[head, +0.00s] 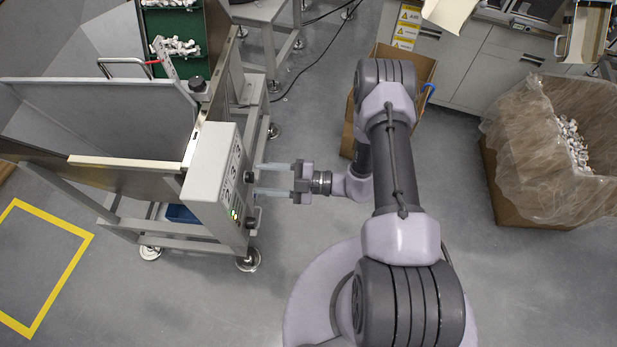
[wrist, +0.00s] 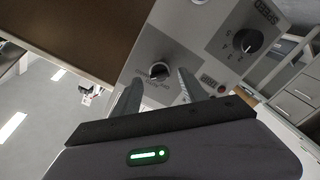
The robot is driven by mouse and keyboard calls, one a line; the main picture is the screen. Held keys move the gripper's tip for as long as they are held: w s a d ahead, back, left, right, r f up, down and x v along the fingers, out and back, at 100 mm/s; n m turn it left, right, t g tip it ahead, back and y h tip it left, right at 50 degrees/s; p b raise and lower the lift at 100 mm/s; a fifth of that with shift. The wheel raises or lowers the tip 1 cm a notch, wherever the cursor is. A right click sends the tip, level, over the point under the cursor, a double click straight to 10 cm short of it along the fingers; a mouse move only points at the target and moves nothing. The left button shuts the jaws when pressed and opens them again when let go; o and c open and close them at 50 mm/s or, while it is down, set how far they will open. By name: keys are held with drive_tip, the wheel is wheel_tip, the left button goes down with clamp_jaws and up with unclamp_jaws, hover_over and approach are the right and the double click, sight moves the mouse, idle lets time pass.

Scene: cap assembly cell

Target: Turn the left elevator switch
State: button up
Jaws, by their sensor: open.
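A grey control box (head: 212,172) on the side of the machine frame carries dark rotary knobs on its face. Whether the fingers touch the knob cannot be told.
Green trays (head: 172,22) of white parts sit above the machine. A cardboard box (head: 422,68) stands behind my arm, and a plastic-lined box (head: 545,150) stands at right. Grey floor is clear below the gripper.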

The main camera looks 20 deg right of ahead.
drive_tip(key=p+v, duration=0.2)
drive_tip(key=v, duration=1.4)
drive_tip(key=shift+r, duration=0.1)
drive_tip(key=a+r+n+g+h, duration=0.2)
drive_tip(key=r+n+g+h, duration=0.15)
drive_tip(key=r+n, duration=0.75)
drive_tip(key=a+r+n+g+h, duration=0.3)
drive_tip(key=r+n+g, duration=0.35)
drive_tip(key=n, duration=0.65)
drive_tip(key=s+a+r+n+t+h+b, duration=0.1)
drive_tip(key=s+r+n+t+h, duration=0.3)
drive_tip(key=r+n, duration=0.4)
drive_tip(key=s+a+r+n+t+h, duration=0.1)
drive_tip(key=s+r+n+t+h, duration=0.3)
drive_tip(key=r+n, duration=0.4)
drive_tip(key=s+n, duration=0.1)
drive_tip(key=n, duration=0.4)
drive_tip(key=shift+s+a+n+b, duration=0.35)
drive_tip(key=shift+s+a+n, duration=0.05)
idle(1.4)
